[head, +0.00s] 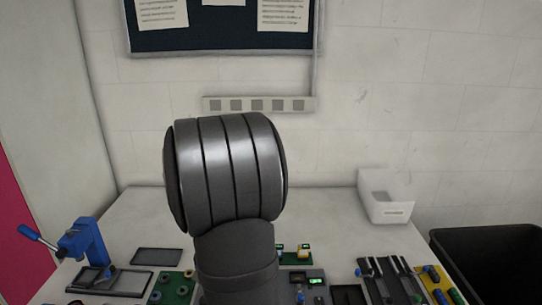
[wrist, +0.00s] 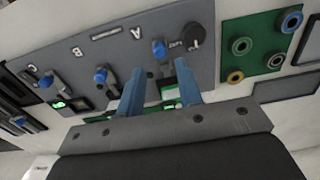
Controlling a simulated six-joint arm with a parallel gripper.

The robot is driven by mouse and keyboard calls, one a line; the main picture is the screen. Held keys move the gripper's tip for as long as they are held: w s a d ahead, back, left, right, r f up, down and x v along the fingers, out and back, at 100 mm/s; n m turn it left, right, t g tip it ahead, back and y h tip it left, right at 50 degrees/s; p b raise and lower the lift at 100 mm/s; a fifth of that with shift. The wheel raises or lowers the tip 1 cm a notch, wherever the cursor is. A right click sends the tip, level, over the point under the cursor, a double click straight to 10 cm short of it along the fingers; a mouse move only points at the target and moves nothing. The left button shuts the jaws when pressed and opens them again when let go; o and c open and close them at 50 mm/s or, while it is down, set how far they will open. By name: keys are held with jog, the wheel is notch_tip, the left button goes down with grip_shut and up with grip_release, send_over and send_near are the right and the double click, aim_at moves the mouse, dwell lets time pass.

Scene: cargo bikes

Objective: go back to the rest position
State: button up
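My gripper (wrist: 160,84) shows in the wrist view with two blue fingers standing apart and no object between them. Its fingers hang over a grey panel (wrist: 118,52) marked A, B and C, which has blue knobs and small green-lit displays. I cannot tell whether the fingertips touch the panel. In the head view my own arm link fills the middle and hides the gripper and most of the panel.
A blue lever press (head: 84,243) stands at the table's left. A green board with rings (head: 172,288) lies beside it. A white bin (head: 385,198) stands at the back right, and a black crate (head: 490,262) is beyond the right edge.

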notch_tip(320, 180, down, 7)
jog(key=shift+f, duration=0.1)
jog(key=shift+w, duration=0.95)
notch_tip(320, 180, up, 32)
jog(key=w, duration=0.2)
notch_tip(320, 180, down, 9)
jog(key=shift+r, duration=0.2)
jog(key=shift+s, duration=0.1)
